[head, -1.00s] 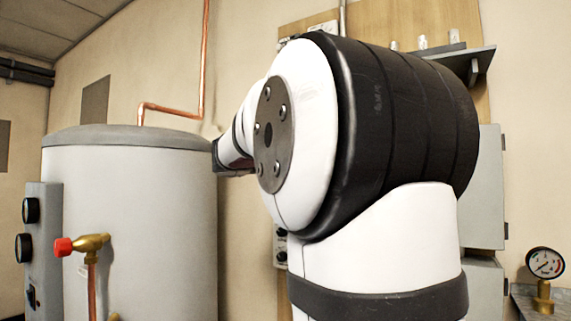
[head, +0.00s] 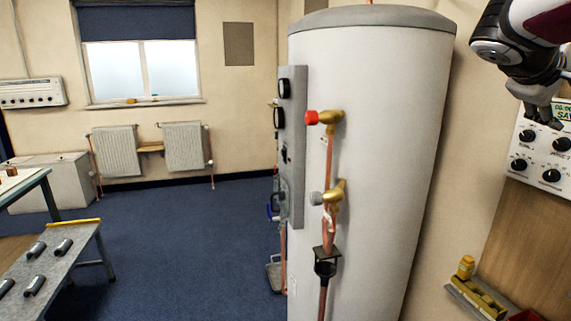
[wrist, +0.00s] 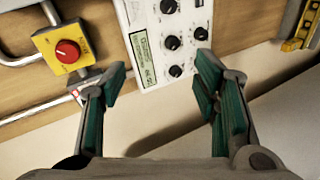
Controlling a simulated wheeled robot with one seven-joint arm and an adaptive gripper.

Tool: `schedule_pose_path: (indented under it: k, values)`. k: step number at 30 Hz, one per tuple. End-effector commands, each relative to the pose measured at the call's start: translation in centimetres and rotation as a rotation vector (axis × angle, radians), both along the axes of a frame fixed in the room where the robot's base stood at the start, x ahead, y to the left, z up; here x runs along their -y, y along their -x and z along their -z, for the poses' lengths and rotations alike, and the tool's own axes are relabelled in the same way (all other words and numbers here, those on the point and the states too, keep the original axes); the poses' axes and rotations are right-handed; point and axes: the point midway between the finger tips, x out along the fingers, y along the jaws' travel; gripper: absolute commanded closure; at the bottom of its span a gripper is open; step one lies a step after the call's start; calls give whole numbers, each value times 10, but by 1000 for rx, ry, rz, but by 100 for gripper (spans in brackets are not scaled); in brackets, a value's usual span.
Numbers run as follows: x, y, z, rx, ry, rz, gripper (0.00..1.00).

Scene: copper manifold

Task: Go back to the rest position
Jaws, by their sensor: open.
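My gripper (wrist: 162,88) is open in the wrist view, with green pads on both fingers and nothing between them. In the head view my gripper (head: 541,112) hangs at the upper right, with part of my arm above it. It is in front of a white control panel (head: 538,158) with black knobs and a small display. The panel also shows beyond the fingertips in the wrist view (wrist: 178,22). I cannot tell the exact gap to it.
A tall grey-white cylinder (head: 375,110) with copper pipe and a red-capped valve (head: 318,117) stands left of my arm. A yellow box with a red button (wrist: 66,48) is beside the panel. A bench (head: 50,265) holds dark cylinders. Blue floor (head: 190,240) is clear between.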

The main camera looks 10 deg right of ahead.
Motion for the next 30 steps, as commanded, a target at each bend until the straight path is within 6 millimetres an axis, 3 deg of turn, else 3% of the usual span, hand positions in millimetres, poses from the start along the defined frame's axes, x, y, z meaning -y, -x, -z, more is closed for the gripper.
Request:
schedule_pose_path:
  k: [3, 6, 15, 18, 21, 24, 30]
  values:
    - [-61, 18, 55, 54, -244, -62, 44]
    - [-116, 34, 94, 82, -427, -106, 44]
    - [-282, 103, 186, 97, -893, -194, 44]
    - [-323, 127, 207, 91, -1004, -201, 44]
    - [-350, 144, 221, 86, -1078, -203, 44]
    - [-365, 153, 229, 83, -1119, -202, 44]
    - [-369, 155, 231, 81, -1130, -201, 44]
